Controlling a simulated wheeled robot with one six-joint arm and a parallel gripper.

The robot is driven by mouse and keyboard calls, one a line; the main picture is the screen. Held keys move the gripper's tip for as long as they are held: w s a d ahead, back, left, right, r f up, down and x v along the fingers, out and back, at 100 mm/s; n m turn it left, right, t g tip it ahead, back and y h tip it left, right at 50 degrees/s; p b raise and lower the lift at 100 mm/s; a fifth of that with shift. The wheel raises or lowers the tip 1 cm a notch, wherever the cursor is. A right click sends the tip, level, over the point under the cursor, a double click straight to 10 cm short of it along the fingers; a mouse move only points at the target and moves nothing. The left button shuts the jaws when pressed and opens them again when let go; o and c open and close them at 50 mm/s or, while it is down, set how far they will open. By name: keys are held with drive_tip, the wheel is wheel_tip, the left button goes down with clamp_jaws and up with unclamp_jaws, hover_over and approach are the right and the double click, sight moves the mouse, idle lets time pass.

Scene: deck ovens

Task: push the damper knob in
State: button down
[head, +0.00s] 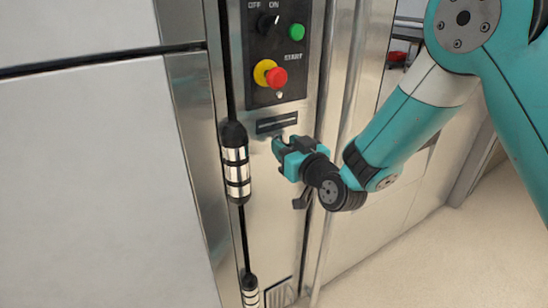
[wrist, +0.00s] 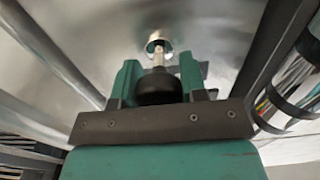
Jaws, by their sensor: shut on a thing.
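The damper knob shows in the wrist view as a black rounded knob (wrist: 158,88) on a thin pale rod. The rod runs into a round metal collar on the steel panel. My gripper (wrist: 158,84) is shut on the knob, with one green finger on each side of it. In the head view my gripper (head: 288,148) is at the steel panel, just below a dark slot plate. The knob itself is hidden there by the fingers.
Above is a black control panel (head: 268,92) with a switch, a green button and a red stop button. A black-and-chrome hinge (head: 236,165) stands close left of my gripper. A vertical metal post (head: 340,90) is on the right. Open floor (head: 450,250) lies at lower right.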

drive_tip(key=shift+w, duration=0.1)
drive_tip(key=c, duration=0.7)
unclamp_jaws()
drive_tip(key=shift+s+d+f+b, duration=0.25)
drive_tip(key=shift+s+b, duration=0.2)
drive_tip(key=shift+b, duration=0.15)
drive_tip(key=b+v, duration=1.6)
drive_tip(key=b, duration=0.3)
drive_tip(key=shift+s+r, duration=0.15)
drive_tip(key=shift+r, duration=0.1)
